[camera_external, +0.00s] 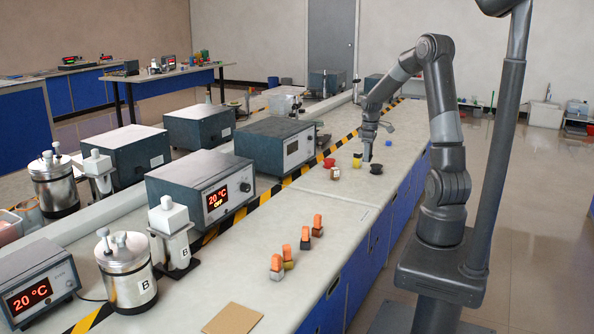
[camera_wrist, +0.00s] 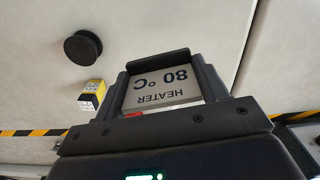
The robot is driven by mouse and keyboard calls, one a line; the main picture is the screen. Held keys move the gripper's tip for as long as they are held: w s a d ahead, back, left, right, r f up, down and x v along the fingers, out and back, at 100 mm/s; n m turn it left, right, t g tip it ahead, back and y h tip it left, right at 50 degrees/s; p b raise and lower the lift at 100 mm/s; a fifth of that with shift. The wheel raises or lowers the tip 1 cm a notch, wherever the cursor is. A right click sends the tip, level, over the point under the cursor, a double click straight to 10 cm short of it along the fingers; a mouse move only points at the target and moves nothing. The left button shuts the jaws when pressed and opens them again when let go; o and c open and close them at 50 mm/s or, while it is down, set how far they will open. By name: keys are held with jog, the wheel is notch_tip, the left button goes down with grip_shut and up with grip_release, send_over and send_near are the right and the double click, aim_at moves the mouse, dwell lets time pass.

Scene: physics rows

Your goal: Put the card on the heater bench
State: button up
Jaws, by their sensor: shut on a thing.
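My gripper (camera_wrist: 160,85) is shut on a pale grey card (camera_wrist: 160,88), printed "HEATER 80 °C", which reads upside down in the wrist view. In the external view my gripper (camera_external: 367,155) points down over the far part of the long pale bench (camera_external: 330,215); the card is too small to make out there. The bench shows below the card in the wrist view (camera_wrist: 215,30). No label that I can read marks any bench as the heater bench.
A black round thing (camera_wrist: 83,47) and a yellow block (camera_wrist: 92,95) stand near my gripper. Several orange-topped pieces (camera_external: 304,238) stand nearer. Heater-like boxes (camera_external: 215,190) line the striped tape.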

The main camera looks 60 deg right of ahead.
jog(key=w+a, duration=0.9)
jog(key=a, duration=0.4)
jog(key=w+a, duration=0.9)
jog(key=a, duration=0.4)
jog(key=m, duration=0.2)
send_over(232, 258)
jog(key=f, duration=0.6)
jog(key=shift+w+d+f, duration=0.1)
jog(key=shift+d+f, duration=0.1)
jog(key=shift+f, duration=0.2)
jog(key=shift+a+f, duration=0.15)
jog(key=shift+f, duration=1.9)
jog(key=shift+f, duration=0.15)
